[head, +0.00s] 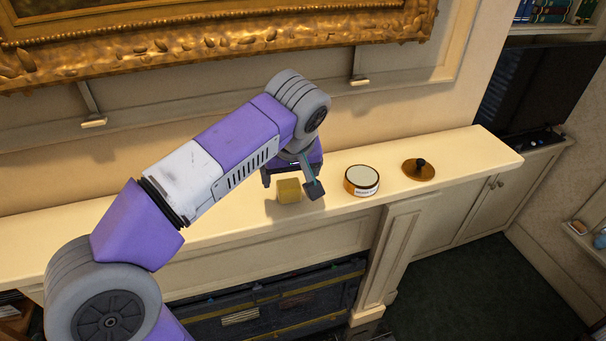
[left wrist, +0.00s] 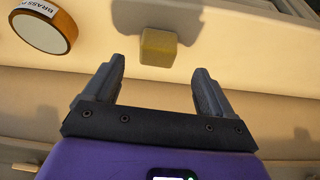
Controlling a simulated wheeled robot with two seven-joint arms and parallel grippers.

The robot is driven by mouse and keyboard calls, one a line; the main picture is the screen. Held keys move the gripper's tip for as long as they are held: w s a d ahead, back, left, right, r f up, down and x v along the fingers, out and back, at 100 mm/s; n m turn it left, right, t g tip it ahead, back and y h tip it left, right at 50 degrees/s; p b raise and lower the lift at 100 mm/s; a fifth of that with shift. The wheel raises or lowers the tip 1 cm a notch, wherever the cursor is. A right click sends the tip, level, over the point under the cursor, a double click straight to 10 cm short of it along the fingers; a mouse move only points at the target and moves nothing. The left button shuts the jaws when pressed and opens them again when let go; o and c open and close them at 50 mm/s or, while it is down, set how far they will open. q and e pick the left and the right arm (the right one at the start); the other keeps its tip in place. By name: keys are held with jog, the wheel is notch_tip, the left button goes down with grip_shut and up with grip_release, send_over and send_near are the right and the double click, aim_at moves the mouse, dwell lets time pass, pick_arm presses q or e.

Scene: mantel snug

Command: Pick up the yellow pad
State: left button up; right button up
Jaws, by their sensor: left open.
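The yellow pad (head: 289,191) is a small block on the cream mantel shelf (head: 230,221), near its front edge. In the left wrist view the pad (left wrist: 158,48) lies beyond the fingertips, roughly in line with the gap between them. My left gripper (head: 290,183) is open and empty, and in the head view it is at the pad, partly overlapping it in the picture. In the left wrist view the left gripper (left wrist: 158,85) has its two fingers apart, with bare surface between them. My right gripper is not in view.
A round tin (head: 362,180) with an amber side and a label stands right of the pad; its label reads "BRASS" in the left wrist view (left wrist: 45,27). Farther right is a brown disc with a dark knob (head: 418,169). A gilt frame (head: 200,45) hangs above.

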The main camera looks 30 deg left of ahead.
aim_at(289, 184)
pick_arm(q)
jog(key=shift+w+a+f, duration=0.3)
jog(key=shift+w+f, duration=0.3)
jog(key=shift+w, duration=0.3)
jog(key=f, duration=0.2)
jog(key=shift+s+a+f, duration=0.3)
jog(key=shift+s+a, duration=0.1)
jog(key=x, duration=0.3)
jog(key=shift+w, duration=0.35)
jog(key=shift+s, duration=0.15)
jog(key=shift+c, duration=0.3)
jog(key=c, duration=1)
